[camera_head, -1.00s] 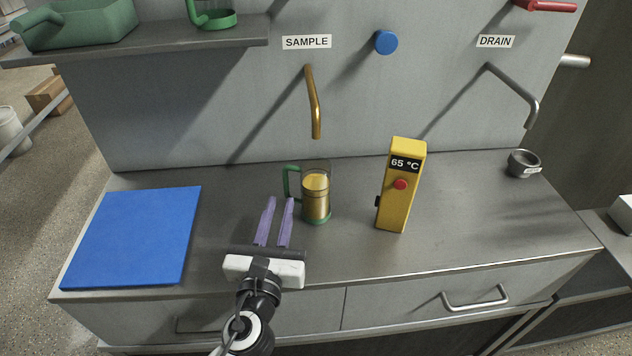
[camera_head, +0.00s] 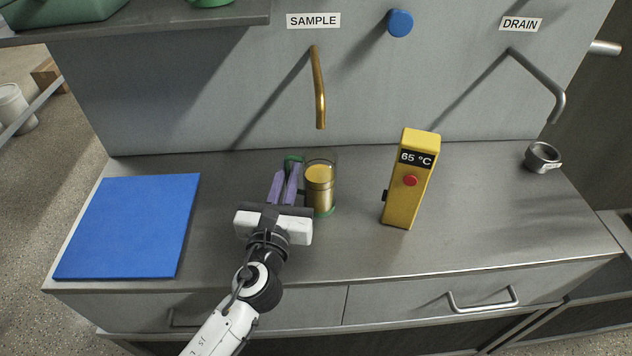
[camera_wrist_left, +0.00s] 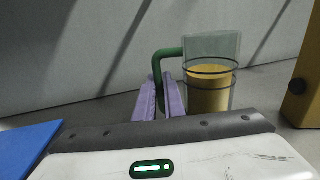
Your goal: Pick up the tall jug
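The tall jug (camera_head: 320,188) is a clear mug with dark bands, a green base and a green handle (camera_head: 293,159), holding golden liquid. It stands upright on the grey counter below the SAMPLE spout. In the left wrist view the jug (camera_wrist_left: 208,90) is right of the fingers, its handle (camera_wrist_left: 160,60) on its left. My left gripper (camera_head: 285,178) has two purple fingers with a gap between them, reaching in at the handle. The handle's upright part shows between the fingertips (camera_wrist_left: 160,92) in the left wrist view; contact cannot be told. My right gripper is not in view.
A yellow thermometer unit (camera_head: 408,185) reading 65 °C stands right of the jug. A blue mat (camera_head: 130,225) lies at the left. A brass spout (camera_head: 319,90) hangs above the jug. A small grey cup (camera_head: 541,157) sits at the far right. The counter's middle right is clear.

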